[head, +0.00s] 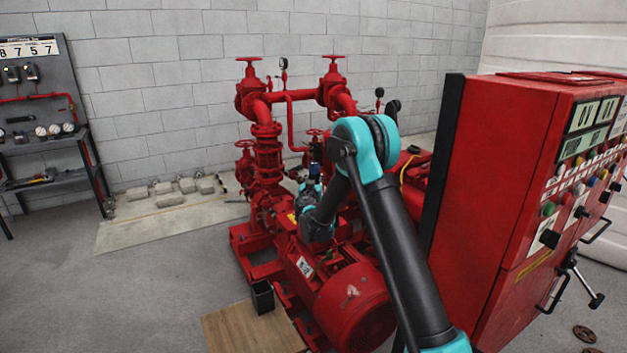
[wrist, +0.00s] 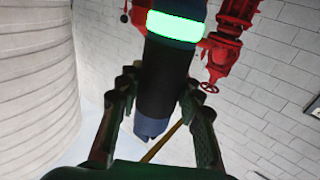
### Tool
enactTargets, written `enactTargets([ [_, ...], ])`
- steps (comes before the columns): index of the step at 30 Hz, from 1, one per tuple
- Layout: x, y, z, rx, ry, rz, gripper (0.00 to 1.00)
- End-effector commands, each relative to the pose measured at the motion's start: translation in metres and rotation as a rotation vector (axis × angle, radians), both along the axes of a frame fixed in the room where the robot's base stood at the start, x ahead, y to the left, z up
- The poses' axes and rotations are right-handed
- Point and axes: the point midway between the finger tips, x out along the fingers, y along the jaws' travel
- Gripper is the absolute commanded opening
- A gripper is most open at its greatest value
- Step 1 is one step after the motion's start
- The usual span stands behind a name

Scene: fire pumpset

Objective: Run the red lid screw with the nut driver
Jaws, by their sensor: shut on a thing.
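The nut driver (wrist: 165,75) is a dark cylinder with a glowing green band near its upper end in the wrist view. My gripper (wrist: 155,125) is shut on it, with one finger on each side of its body. In the head view my gripper (head: 312,192) is above the red pumpset, and a small dark-blue part of the driver (head: 314,170) shows there. The driver's lower end is grey-blue and points down in the wrist view. I cannot make out the red lid screw in either view.
The red pumpset (head: 345,300) with pipes and valve wheels (head: 333,57) lies around and below my arm. A tall red control cabinet (head: 490,170) stands close on the right. A tool rack (head: 45,120) stands far left. The floor (head: 150,290) at left is clear.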

Motion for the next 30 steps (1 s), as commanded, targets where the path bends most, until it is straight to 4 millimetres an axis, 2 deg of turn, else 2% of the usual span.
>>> enactTargets([
  [8, 0.0, 0.0, -0.016, 0.0, 0.0, 0.0, 0.01],
  [24, 0.0, 0.0, -0.068, -0.001, 0.0, 0.0, 0.01],
  [30, 0.0, 0.0, -0.077, 0.0, 0.0, 0.0, 0.01],
])
